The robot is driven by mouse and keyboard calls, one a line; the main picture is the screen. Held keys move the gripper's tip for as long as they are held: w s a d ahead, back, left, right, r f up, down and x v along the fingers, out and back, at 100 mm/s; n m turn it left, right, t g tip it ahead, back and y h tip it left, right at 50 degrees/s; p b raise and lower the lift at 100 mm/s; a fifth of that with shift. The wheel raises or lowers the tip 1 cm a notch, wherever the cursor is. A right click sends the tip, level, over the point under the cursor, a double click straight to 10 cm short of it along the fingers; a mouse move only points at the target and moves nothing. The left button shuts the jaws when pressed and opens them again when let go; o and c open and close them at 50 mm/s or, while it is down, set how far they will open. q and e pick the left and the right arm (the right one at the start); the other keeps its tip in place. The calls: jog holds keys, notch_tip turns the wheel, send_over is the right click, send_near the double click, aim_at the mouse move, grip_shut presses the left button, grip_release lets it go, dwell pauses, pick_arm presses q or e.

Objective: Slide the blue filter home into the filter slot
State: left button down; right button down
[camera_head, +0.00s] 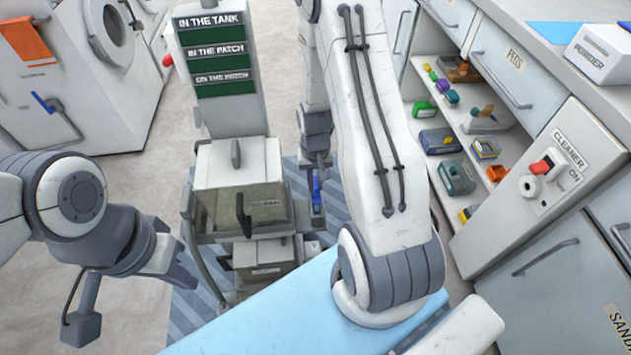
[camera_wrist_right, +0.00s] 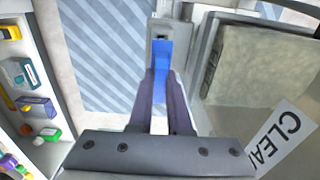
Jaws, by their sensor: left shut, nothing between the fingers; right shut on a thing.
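The blue filter (camera_head: 316,190) is at the right side of the carpet cleaner (camera_head: 232,215), low down in the head view. In the right wrist view the filter (camera_wrist_right: 162,60) is a narrow blue piece between my fingers, its far end at a grey housing (camera_wrist_right: 160,30) that looks like the filter slot. How deep it sits I cannot tell. My right gripper (camera_head: 317,170) is shut on the filter; its fingers (camera_wrist_right: 162,85) show in the wrist view. My left gripper (camera_head: 184,272) is shut and empty, left of the cleaner and apart from it.
A light-blue surface (camera_head: 290,315) lies in front. Shelves with several small colored items (camera_head: 448,140) and a panel with a red switch (camera_head: 542,167) stand at right. A white front-loading machine (camera_head: 75,75) is at left. A striped mat (camera_wrist_right: 105,50) lies under the cleaner.

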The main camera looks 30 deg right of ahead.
aim_at(315, 196)
jog(key=shift+f+b, duration=1.95)
jog(key=shift+f, duration=1.15)
jog(key=c, duration=0.8)
grip_release()
jog(key=shift+r, duration=0.1)
notch_tip(315, 196, up, 10)
jog(key=p, duration=0.3)
jog(key=shift+r, duration=0.2)
